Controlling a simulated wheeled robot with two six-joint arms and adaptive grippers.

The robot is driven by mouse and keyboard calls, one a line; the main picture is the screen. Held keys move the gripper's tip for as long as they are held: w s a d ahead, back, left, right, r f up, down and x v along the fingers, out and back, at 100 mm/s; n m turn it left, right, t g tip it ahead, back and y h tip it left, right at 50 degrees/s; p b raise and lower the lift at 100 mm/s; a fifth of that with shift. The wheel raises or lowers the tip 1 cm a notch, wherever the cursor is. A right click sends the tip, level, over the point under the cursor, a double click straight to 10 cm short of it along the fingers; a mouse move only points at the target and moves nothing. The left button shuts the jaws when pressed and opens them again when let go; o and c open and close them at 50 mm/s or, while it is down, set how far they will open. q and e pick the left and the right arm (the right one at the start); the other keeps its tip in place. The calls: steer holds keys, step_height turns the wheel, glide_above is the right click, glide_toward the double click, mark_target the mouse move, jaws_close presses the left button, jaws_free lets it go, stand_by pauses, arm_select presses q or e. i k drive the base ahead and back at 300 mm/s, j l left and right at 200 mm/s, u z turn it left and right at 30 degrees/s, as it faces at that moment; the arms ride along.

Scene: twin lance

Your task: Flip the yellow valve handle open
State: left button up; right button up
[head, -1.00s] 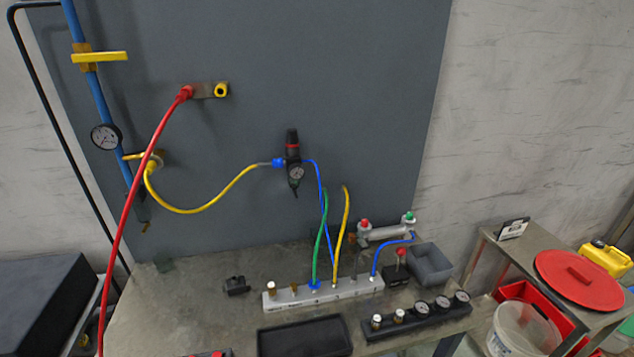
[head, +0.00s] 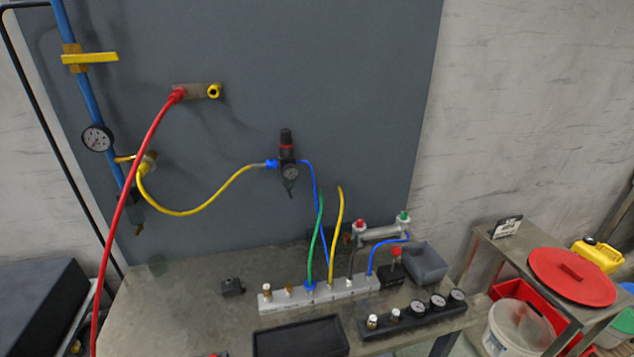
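A yellow valve handle (head: 92,57) sits on the blue vertical pipe (head: 86,92) at the upper left. It sticks out to the right, across the pipe. A second, smaller yellow handle (head: 124,158) shows lower on the same pipe, partly hidden by the red hose (head: 131,180) and next to the yellow hose's fitting (head: 147,167). Neither of my grippers is in the head view.
A pressure gauge (head: 97,138) is on the pipe between the two handles. The red hose runs from a wall block (head: 203,91) down past the lower pipe. The workbench (head: 190,290) holds a white manifold (head: 325,291), a black tray (head: 300,338) and a gauge block (head: 412,317).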

mark_target(69, 58)
steer(key=u, duration=1.25)
